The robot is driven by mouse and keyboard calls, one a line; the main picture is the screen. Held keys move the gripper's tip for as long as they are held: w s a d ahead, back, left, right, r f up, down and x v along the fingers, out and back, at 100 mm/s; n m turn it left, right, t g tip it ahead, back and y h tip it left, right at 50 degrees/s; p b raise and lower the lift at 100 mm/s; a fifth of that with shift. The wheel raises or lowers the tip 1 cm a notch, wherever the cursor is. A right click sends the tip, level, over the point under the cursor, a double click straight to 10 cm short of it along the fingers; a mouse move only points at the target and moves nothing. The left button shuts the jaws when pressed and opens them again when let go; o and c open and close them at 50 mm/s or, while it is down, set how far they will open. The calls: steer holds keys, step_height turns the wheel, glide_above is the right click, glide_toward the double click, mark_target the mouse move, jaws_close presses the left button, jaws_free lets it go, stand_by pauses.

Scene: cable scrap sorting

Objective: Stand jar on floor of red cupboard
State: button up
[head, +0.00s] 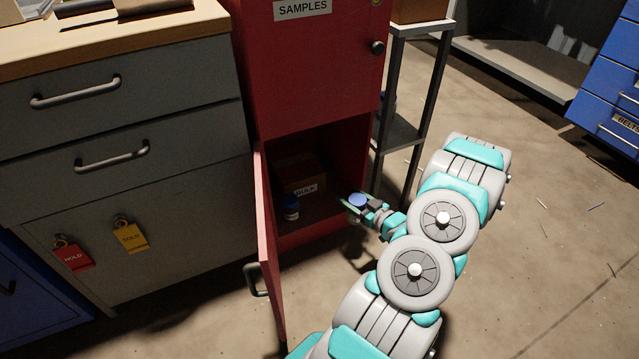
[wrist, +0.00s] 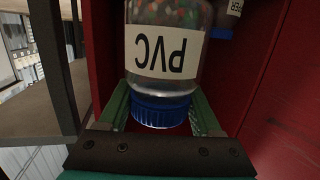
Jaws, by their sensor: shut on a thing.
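The jar (wrist: 168,55) is clear, with a blue lid, a white PVC label and coloured bits inside. It fills the middle of the wrist view, upside down in that picture. My gripper (wrist: 160,105) is shut on it, one green finger on each side near the lid. In the head view only its blue lid (head: 357,200) shows clearly, at my gripper (head: 353,204), by the right side of the lower opening of the red cupboard (head: 310,75). The jar's base is hidden there, so I cannot tell whether it touches the cupboard floor (head: 298,238).
Inside the cupboard stand a second blue-lidded jar (head: 291,209) at the left and a brown labelled box (head: 300,172) behind. The red door (head: 268,250) hangs open at the left. A metal rack (head: 401,130) stands close on the right. Grey drawers (head: 120,120) stand left.

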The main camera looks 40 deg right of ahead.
glide_above(323, 179)
steer(key=s, duration=0.3)
steer(key=shift+w+a+f+b, duration=0.15)
steer(key=shift+f+b, duration=0.35)
steer(key=shift+f, duration=1.25)
steer(key=shift+w+a+f+b, duration=0.1)
steer(key=shift+f+b, duration=0.4)
steer(key=shift+f, duration=1.25)
steer(key=shift+d, duration=0.1)
steer(key=o, duration=1.4)
steer(key=shift+f, duration=0.1)
steer(key=shift+o, duration=0.2)
